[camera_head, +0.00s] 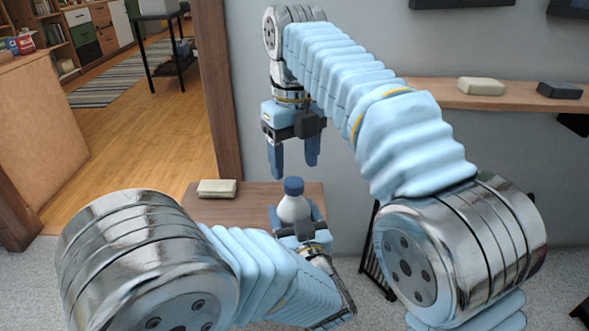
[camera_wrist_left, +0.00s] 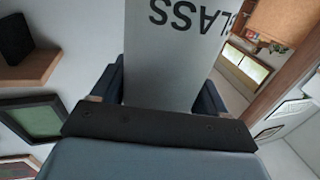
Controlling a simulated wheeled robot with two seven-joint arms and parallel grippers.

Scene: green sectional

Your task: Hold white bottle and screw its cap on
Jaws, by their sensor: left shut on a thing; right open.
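The white bottle (camera_head: 293,208) stands upright in the head view, with a blue cap (camera_head: 293,187) sitting at its top. How tightly the cap sits cannot be told. My left gripper (camera_head: 297,217) is shut on the bottle's body, a blue finger on each side, and hides its lower part. In the left wrist view a pale surface with dark upside-down letters (camera_wrist_left: 175,50), apparently the bottle, fills the space between the fingers. My right gripper (camera_head: 292,162) is open and empty, pointing down, above the cap and apart from it.
A small wooden table (camera_head: 240,207) lies behind the bottle, with a cream block (camera_head: 217,188) on its left part. A wooden wall shelf (camera_head: 440,97) at the right bears a pale block (camera_head: 481,86) and a dark block (camera_head: 559,90). Open floor (camera_head: 150,140) lies at the left.

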